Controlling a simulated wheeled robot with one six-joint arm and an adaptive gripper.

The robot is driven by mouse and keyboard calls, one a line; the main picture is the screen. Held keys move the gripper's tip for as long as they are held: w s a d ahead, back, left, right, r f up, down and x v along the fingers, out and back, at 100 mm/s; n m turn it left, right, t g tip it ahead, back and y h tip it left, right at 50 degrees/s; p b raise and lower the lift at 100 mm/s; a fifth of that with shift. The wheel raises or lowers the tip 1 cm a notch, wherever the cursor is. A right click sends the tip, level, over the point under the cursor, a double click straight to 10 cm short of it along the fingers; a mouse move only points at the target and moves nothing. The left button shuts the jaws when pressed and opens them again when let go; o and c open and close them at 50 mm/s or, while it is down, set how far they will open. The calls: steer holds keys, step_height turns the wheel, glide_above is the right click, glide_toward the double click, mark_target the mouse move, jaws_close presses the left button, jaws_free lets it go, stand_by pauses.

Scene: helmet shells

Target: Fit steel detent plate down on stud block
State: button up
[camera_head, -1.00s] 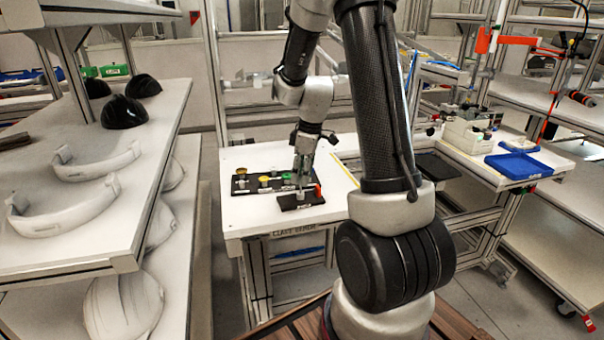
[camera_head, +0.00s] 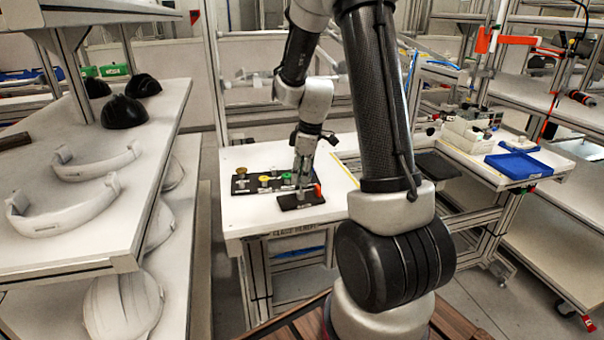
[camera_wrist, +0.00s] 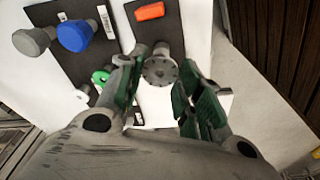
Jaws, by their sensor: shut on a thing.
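The steel detent plate (camera_wrist: 160,71) is a grey round disc with a ring of small holes. In the wrist view it sits between the green-padded fingers of my gripper (camera_wrist: 160,62), which is shut on it. The stud block (camera_wrist: 143,32) is a dark slab with an orange piece (camera_wrist: 150,11) on it. It lies just beyond the disc, and part of it is hidden behind the disc and fingers. In the head view my gripper (camera_head: 302,172) points down over this dark slab (camera_head: 302,200). I cannot tell whether plate and block touch.
A second dark board (camera_head: 240,187) with yellow, green and other knobs lies behind and left; its blue knob (camera_wrist: 73,36) shows in the wrist view. The white table (camera_head: 235,215) has clear room in front. A shelf with white helmet parts (camera_head: 70,210) stands left.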

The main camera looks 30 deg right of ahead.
mark_target(302, 193)
steer(key=shift+f, duration=1.95)
steer(key=o, duration=1.1)
steer(key=shift+r, duration=0.15)
steer(key=r, duration=0.4)
steer(key=d+r, duration=0.1)
steer(key=r, duration=0.2)
steer(key=s+r, duration=0.1)
steer(key=r, duration=0.3)
steer(key=shift+s+d+r, duration=0.1)
steer(key=shift+d+r, duration=0.05)
steer(key=shift+r, duration=0.15)
